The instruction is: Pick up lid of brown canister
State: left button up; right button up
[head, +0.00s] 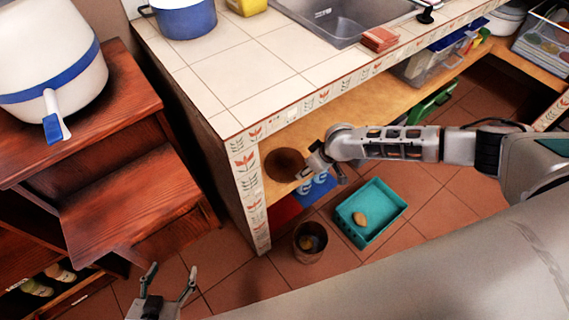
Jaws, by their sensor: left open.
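A round dark brown lid (285,164) shows against the wooden shelf under the tiled counter. My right gripper (306,171) is at the lid's right edge, its fingers small and partly merged with the lid. I cannot tell whether they grip it, or whether the lid rests on the shelf. The brown canister (298,245) stands open-topped on the floor below, with something yellowish and dark inside. My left gripper (168,283) is open and empty at the bottom left, well away from lid and canister.
A teal crate (345,223) with a tan item in it sits on the floor right of the canister. A wooden step cabinet (130,205) is at the left. The tiled counter (235,70) edge overhangs the shelf. Some red floor tiles between are clear.

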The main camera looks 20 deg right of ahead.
jog(key=b, duration=0.2)
send_over(286, 161)
jog(key=s+d, duration=0.1)
jog(key=s, duration=0.2)
jog(key=shift+w+d+f, duration=0.2)
jog(key=shift+f, duration=0.05)
jog(key=shift+w+a+r, duration=0.1)
jog(key=shift+w+a, duration=0.05)
jog(key=shift+w, duration=0.2)
jog(key=x, duration=0.1)
jog(key=b+x, duration=0.2)
jog(key=x, duration=0.1)
jog(key=shift+s+f, duration=0.2)
jog(key=shift+s, duration=0.05)
jog(key=shift+w+f+b, duration=0.3)
jog(key=shift+w+f, duration=0.05)
jog(key=shift+r, duration=0.15)
jog(key=c, duration=1)
pick_arm(q)
notch_tip(286, 161, down, 2)
jog(key=shift+w+d+f, duration=0.1)
jog(key=shift+d, duration=0.05)
